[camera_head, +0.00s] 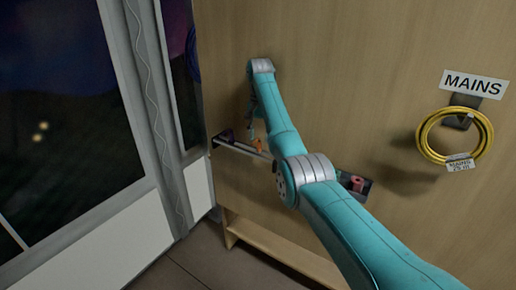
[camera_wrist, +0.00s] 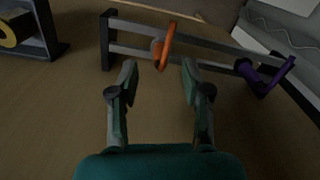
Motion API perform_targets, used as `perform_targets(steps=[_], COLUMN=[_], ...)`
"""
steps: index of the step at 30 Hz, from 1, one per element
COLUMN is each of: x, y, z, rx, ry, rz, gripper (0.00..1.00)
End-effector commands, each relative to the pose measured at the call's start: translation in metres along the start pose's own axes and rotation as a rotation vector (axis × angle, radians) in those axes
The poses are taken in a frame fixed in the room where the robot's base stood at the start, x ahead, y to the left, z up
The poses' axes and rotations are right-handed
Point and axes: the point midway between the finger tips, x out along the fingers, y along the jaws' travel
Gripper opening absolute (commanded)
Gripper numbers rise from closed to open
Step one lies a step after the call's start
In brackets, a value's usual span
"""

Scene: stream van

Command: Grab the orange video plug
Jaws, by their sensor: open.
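The orange video plug (camera_wrist: 167,46) sits on a grey rail (camera_wrist: 205,58) in the wrist view, just beyond and between my fingertips. In the head view the orange plug (camera_head: 258,144) shows small at the wall rail, close under the end of my arm. My gripper (camera_wrist: 158,75) is open, with one finger on each side and bare wall panel between them. The plug is ahead of the fingertips, and I see no finger touching it. In the head view my gripper (camera_head: 253,118) is small and dark, partly hidden by my arm.
A purple plug (camera_wrist: 265,78) hangs on the rail to the right in the wrist view. A dark holder with a yellow roll (camera_wrist: 14,30) is at upper left. In the head view, a yellow cable coil (camera_head: 427,137) hangs under a MAINS sign (camera_head: 474,84), and a pink item (camera_head: 357,183) sits in a dark holder.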

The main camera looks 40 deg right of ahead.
Motion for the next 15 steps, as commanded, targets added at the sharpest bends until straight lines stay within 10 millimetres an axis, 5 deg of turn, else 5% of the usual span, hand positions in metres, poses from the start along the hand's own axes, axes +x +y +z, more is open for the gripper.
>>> perform_targets(steps=[6, 15], x=[0.032, 0.036], y=[0.0, -0.001], z=[0.0, -0.001], rx=[0.005, 0.005], ry=[-0.002, 0.0], rz=[0.001, 0.0], gripper=[0.48, 0.43])
